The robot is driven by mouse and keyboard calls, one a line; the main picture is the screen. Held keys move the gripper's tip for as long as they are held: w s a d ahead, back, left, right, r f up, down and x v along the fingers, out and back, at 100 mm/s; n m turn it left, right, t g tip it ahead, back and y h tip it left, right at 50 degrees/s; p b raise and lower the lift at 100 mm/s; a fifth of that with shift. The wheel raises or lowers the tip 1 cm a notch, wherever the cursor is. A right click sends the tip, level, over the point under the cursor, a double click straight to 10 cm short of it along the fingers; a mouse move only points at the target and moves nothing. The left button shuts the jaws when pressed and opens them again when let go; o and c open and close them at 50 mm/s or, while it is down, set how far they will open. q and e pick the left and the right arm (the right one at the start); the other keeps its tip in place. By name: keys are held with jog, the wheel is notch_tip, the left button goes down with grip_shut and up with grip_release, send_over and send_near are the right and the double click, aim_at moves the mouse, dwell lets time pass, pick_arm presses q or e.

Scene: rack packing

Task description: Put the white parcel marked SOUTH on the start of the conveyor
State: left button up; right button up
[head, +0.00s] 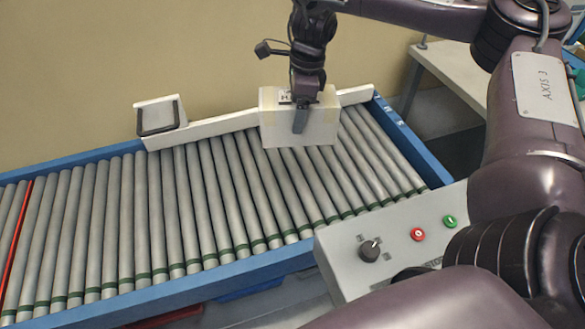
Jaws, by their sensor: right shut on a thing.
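A white box-shaped parcel (325,122) is at the right end of the conveyor (240,185), by its far side rail. My right gripper (299,118) comes down from above and is shut on the parcel, with one finger across its near face. The gripper hides most of the marking on the parcel; only a dark letter or so shows near its top edge, so I cannot read the word. The parcel looks upright. I cannot tell whether its underside touches the rollers or is slightly above them. My left gripper is not in view.
A white bracket with a dark frame (160,117) stands at the far rail. A grey control box (385,240) with a knob, red button and green button is at the near right. A red line (18,225) crosses the rollers at far left. The rollers between are clear.

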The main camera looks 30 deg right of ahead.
jog(key=shift+w+d+r+n, duration=0.2)
jog(key=shift+r+n, duration=0.25)
jog(key=shift+n, duration=0.65)
jog(key=shift+d+n, duration=0.1)
jog(key=shift+n, duration=0.2)
pick_arm(q)
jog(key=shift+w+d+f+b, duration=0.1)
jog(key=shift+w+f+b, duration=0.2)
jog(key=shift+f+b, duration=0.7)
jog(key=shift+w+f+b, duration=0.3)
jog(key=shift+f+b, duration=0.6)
jog(key=shift+b, duration=0.25)
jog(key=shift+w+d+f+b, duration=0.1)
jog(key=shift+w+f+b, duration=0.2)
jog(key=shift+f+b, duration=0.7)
pick_arm(e)
jog(key=shift+d+f, duration=0.1)
jog(key=shift+f, duration=9.8)
jog(key=shift+s, duration=0.1)
jog(key=o, duration=1.3)
jog(key=shift+f, duration=0.1)
jog(key=shift+c, duration=0.2)
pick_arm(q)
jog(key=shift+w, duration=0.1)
